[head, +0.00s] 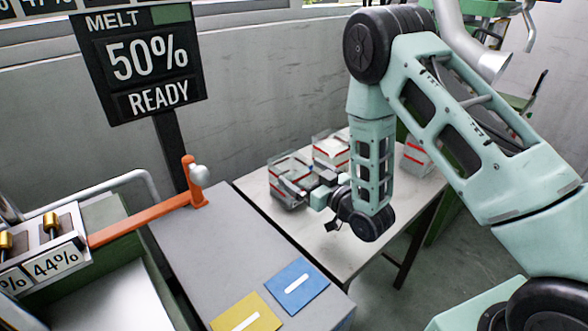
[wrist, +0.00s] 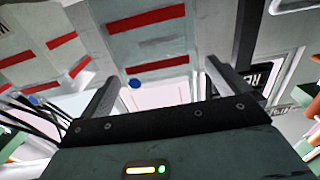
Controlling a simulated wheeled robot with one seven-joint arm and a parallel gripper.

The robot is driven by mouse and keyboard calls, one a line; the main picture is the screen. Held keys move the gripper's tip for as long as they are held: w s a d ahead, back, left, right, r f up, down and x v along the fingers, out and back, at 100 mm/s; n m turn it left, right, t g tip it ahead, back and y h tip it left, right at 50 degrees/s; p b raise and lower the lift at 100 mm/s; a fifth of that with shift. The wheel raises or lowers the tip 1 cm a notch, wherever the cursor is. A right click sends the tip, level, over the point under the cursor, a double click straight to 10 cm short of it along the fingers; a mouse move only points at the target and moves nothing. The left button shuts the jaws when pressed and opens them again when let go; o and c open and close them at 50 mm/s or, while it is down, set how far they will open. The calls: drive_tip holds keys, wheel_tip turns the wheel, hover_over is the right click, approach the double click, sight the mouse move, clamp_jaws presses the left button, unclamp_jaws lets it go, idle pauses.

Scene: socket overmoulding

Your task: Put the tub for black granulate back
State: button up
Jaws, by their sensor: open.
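Clear tubs with red bands stand on the light table. One tub (head: 284,170) is at the left, right at my gripper (head: 298,187). A second tub (head: 331,149) stands behind it, and a third (head: 417,156) is at the right, partly hidden by my arm. I cannot tell which one is for black granulate, and no contents show clearly. In the wrist view my gripper (wrist: 163,82) is open, its two fingers apart. A grey tub wall with red bands (wrist: 148,45) fills the space beyond them. I cannot tell whether the fingers touch it.
The light table (head: 335,248) has bare room in front of the tubs. A grey bench (head: 215,245) at the left carries a blue card (head: 297,286) and a yellow card (head: 247,315). An orange lever (head: 140,220) stands beside a sign (head: 145,60) reading "MELT 50% READY".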

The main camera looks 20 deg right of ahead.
drive_tip(key=v, duration=0.6)
drive_tip(key=s+a+r+n+g+h, duration=0.1)
drive_tip(key=s+a+r+g+h, duration=0.2)
drive_tip(key=a+g, duration=0.65)
drive_tip(key=s+r+n+g+h, duration=0.1)
drive_tip(key=s+r+g, duration=0.2)
drive_tip(key=s, duration=0.9)
drive_tip(key=s+a+r+n+g+h, duration=0.1)
drive_tip(key=s+r+g, duration=0.3)
drive_tip(key=s, duration=0.9)
drive_tip(key=shift+s+r+h+b, duration=0.15)
drive_tip(key=shift+r+h+b, duration=0.25)
drive_tip(key=shift+h, duration=0.2)
drive_tip(key=shift+a, duration=0.15)
